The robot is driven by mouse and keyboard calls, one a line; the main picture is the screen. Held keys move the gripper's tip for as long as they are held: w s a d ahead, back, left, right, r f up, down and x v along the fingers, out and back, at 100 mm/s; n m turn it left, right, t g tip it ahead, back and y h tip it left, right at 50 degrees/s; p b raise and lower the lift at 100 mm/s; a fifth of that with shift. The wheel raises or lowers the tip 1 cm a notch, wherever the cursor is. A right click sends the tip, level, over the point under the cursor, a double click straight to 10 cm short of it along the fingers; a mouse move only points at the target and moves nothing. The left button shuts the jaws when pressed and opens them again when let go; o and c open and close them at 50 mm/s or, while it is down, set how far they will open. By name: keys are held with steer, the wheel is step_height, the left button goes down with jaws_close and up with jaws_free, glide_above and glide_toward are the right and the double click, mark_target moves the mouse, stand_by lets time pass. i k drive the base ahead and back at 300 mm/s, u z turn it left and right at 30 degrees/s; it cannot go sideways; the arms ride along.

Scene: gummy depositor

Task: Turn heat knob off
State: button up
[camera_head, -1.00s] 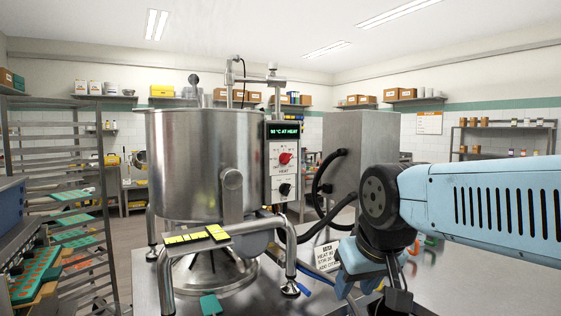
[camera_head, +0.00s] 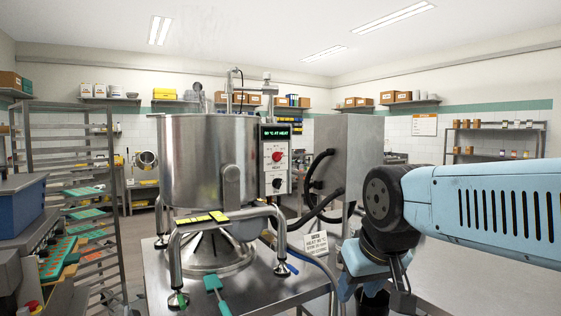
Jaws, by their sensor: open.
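The control panel (camera_head: 266,168) is on the right side of a large steel kettle (camera_head: 200,160). Its red knob (camera_head: 277,157) sits above a black knob (camera_head: 277,183). A label that seems to read HEAT is between the two knobs. A green lit display (camera_head: 276,132) above them shows a temperature and "AT HEAT"; the digits are small. The red knob's exact pointing is too small to tell. My light blue arm fills the right side and bends down right of the panel, clear of the knobs. My gripper's fingers are not visible.
The kettle stands on a steel table (camera_head: 250,288) with a small sign (camera_head: 317,243) at its right. A grey cabinet (camera_head: 350,150) with black hoses stands right of the panel. A tray rack (camera_head: 75,155) is at the left. A green spatula (camera_head: 214,290) lies in front.

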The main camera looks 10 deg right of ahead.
mark_target(277, 156)
steer(key=i, duration=0.5)
steer(key=z, duration=1.05)
